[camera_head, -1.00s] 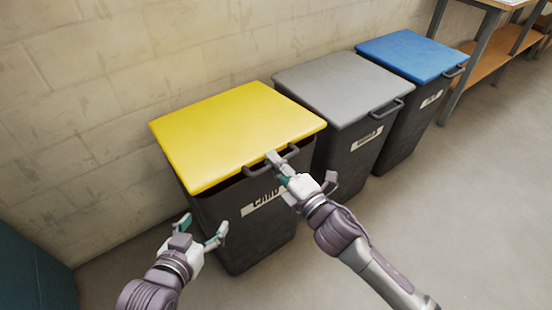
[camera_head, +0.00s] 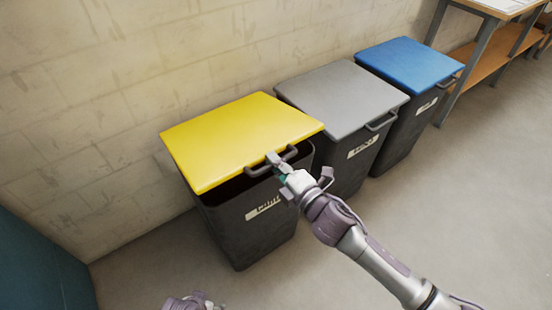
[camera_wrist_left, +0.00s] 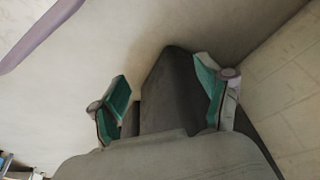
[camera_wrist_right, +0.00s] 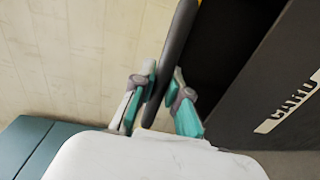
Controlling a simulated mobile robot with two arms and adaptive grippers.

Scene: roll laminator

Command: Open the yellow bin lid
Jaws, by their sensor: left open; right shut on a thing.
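The yellow lid (camera_head: 240,138) sits partly raised on the dark bin (camera_head: 250,222), with a dark gap under its front edge. Its grey handle (camera_head: 262,168) sticks out from that front edge. My right gripper (camera_head: 280,166) is shut on the handle. In the right wrist view the handle bar (camera_wrist_right: 172,55) runs between the two teal fingertips (camera_wrist_right: 162,95). My left gripper shows in the left wrist view (camera_wrist_left: 168,92), open, with the dark side of a bin beyond it. In the head view only a bit of my left arm shows at the bottom edge.
A grey-lidded bin (camera_head: 340,95) stands close to the right of the yellow one, and a blue-lidded bin (camera_head: 408,60) beyond it. A brick wall (camera_head: 100,90) is behind. A workbench (camera_head: 490,45) stands at the back right. The floor in front (camera_head: 480,200) is clear.

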